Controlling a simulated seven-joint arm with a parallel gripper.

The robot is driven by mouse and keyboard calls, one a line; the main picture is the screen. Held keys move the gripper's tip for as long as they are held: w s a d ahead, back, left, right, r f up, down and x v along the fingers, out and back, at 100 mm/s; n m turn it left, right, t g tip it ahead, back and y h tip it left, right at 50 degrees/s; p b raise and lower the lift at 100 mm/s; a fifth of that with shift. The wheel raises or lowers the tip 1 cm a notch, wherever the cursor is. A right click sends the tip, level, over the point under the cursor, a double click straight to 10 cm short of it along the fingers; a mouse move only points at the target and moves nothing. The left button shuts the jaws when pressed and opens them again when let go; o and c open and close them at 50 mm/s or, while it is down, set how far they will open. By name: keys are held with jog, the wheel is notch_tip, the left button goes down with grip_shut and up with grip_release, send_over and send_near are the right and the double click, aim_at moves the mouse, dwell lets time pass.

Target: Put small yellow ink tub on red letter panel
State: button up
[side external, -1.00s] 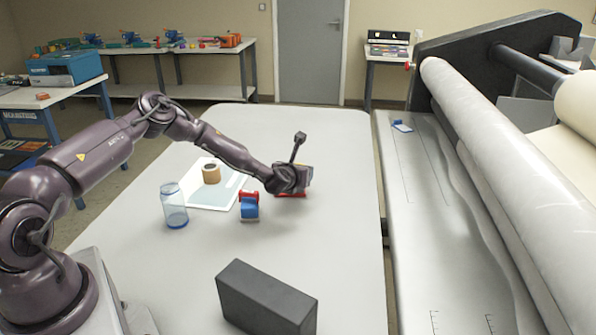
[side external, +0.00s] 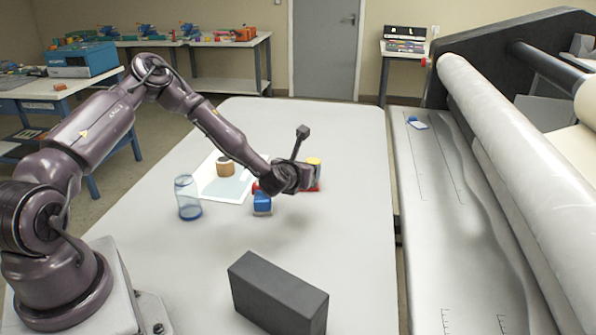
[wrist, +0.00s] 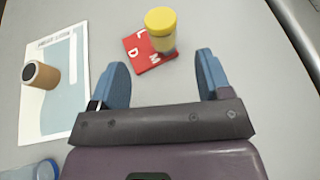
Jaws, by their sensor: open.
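The small yellow ink tub (wrist: 162,20) stands upright on the right part of the red letter panel (wrist: 137,62) in the wrist view, its lid towards the camera. The panel lies flat and shows white letters. In the side view the tub's yellow top (side external: 314,161) shows just behind my gripper (side external: 306,180), and only a red edge of the panel (side external: 316,188) is visible. In the wrist view my gripper (wrist: 161,66) is open and empty. Its two blue fingers are apart from the tub, which lies beyond the gap between them.
A printed sheet (side external: 238,190) bears a brown roll (side external: 224,170). A dark block (side external: 278,293) sits at the front. The table's right side is clear.

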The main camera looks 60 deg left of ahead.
jog(key=s+d+r+m+h, duration=0.35)
jog(key=d+r+m, duration=0.5)
jog(key=m, duration=0.45)
jog(key=s+d+r+m+h, duration=0.3)
jog(key=d+r+m+h, duration=0.35)
jog(key=m, duration=0.65)
jog(key=s+r+m+g, duration=0.1)
jog(key=s+r+m, duration=0.2)
jog(key=s+m, duration=0.2)
jog(key=s+d+r+m+g+y, duration=0.1)
jog(key=s+r+m, duration=0.3)
jog(key=s, duration=0.8)
jog(key=s+r+m+g+y, duration=0.1)
jog(key=s+r+m+g, duration=0.2)
jog(key=s+m, duration=0.5)
jog(key=shift+s+d+r, duration=0.15)
jog(key=shift+d+r, duration=0.05)
jog(key=shift+r, duration=0.05)
